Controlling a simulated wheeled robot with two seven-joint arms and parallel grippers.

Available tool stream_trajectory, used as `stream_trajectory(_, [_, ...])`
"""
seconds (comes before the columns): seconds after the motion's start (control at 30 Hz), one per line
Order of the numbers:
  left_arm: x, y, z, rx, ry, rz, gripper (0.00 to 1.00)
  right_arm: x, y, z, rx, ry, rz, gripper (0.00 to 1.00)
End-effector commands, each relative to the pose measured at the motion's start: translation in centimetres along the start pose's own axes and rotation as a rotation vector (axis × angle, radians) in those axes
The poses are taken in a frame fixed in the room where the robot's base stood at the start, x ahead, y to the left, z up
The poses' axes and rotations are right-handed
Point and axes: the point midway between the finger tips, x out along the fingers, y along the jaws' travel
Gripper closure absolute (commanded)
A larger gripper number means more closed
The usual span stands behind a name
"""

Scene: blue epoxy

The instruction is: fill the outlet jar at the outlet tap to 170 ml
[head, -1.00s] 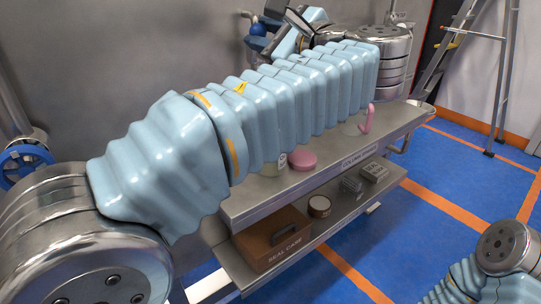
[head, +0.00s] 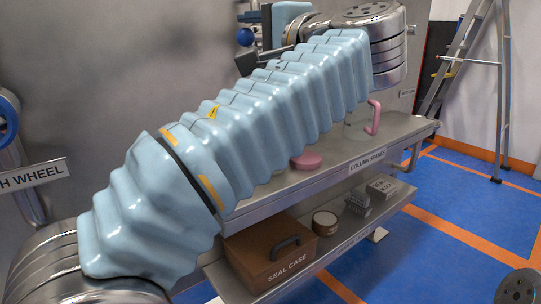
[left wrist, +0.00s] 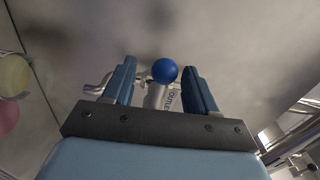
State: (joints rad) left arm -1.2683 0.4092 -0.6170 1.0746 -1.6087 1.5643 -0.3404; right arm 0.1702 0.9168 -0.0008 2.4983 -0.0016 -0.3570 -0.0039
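My left gripper (head: 253,38) is at the wall beyond my raised left arm. In the left wrist view its two blue fingers (left wrist: 159,68) are open, with the blue ball knob (left wrist: 164,72) of the outlet tap between their tips and gaps at both sides. A label reading "OUTLET" (left wrist: 173,101) is partly visible below the knob. The knob also shows in the head view (head: 244,37). A clear vessel with a pink handle (head: 375,117) stands on the trolley's top shelf, partly behind my arm; I cannot tell whether it is the outlet jar. My right gripper is out of view.
The steel trolley (head: 335,172) carries a pink round piece (head: 307,162) on top. A brown seal case (head: 270,255), a round tin (head: 325,223) and small boxes (head: 381,188) are on its lower shelf. A ladder (head: 457,62) stands on the right.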

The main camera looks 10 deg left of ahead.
Motion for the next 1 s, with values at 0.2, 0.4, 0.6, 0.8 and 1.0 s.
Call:
stream_trajectory(0.2, [0.0, -0.1, 0.0, 0.000, 0.000, -0.002, 0.09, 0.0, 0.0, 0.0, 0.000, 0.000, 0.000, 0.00])
stream_trajectory(0.4, [0.0, -0.1, 0.1, 0.000, 0.000, -0.002, 0.04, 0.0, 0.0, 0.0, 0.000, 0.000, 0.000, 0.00])
stream_trajectory(0.6, [-0.7, -0.1, 0.0, 0.000, 0.002, -0.003, 0.04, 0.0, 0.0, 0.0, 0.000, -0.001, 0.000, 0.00])
stream_trajectory(0.8, [-3.4, -0.2, 0.0, 0.001, 0.003, -0.004, 0.04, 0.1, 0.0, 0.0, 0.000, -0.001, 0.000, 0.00])
stream_trajectory(1.0, [-6.0, -0.2, 0.0, 0.001, 0.001, -0.004, 0.04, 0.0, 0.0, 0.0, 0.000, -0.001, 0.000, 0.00])
